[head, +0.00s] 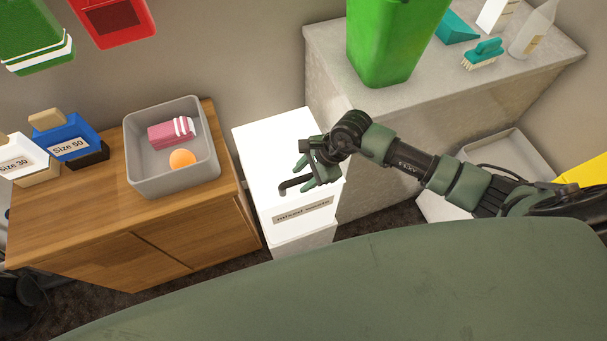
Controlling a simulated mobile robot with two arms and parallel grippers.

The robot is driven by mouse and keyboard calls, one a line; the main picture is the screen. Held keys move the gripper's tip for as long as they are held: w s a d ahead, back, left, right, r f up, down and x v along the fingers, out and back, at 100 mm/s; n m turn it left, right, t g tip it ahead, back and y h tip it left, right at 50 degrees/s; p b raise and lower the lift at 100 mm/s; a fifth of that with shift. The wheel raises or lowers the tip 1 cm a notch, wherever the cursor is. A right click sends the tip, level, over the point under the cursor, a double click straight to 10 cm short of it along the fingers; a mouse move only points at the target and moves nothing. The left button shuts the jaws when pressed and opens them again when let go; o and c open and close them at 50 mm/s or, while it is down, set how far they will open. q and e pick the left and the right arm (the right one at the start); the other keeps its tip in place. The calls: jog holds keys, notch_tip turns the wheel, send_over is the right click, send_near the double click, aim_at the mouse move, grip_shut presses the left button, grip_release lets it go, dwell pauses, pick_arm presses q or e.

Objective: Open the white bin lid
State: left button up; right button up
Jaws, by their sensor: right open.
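The white bin (305,244) stands on the floor between the wooden cabinet and the grey counter. Its white lid (262,150) lies flat on top and looks shut. A grey label (303,210) with dark print, hard to read, is near the lid's front edge. My right arm comes in from the right, and its gripper (297,183) is open and empty over the front half of the lid. It hides part of the lid. I cannot tell whether the fingers touch it. My left gripper is not in view.
A wooden cabinet (75,215) at left carries a grey tray (145,187) with a pink item and an orange ball, plus labelled boxes. A grey counter (330,60) at right holds a green bin (385,45), a brush (484,54) and a bottle (533,30). A white open box (515,150) stands lower right.

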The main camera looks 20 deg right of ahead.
grip_shut()
dwell(1.4)
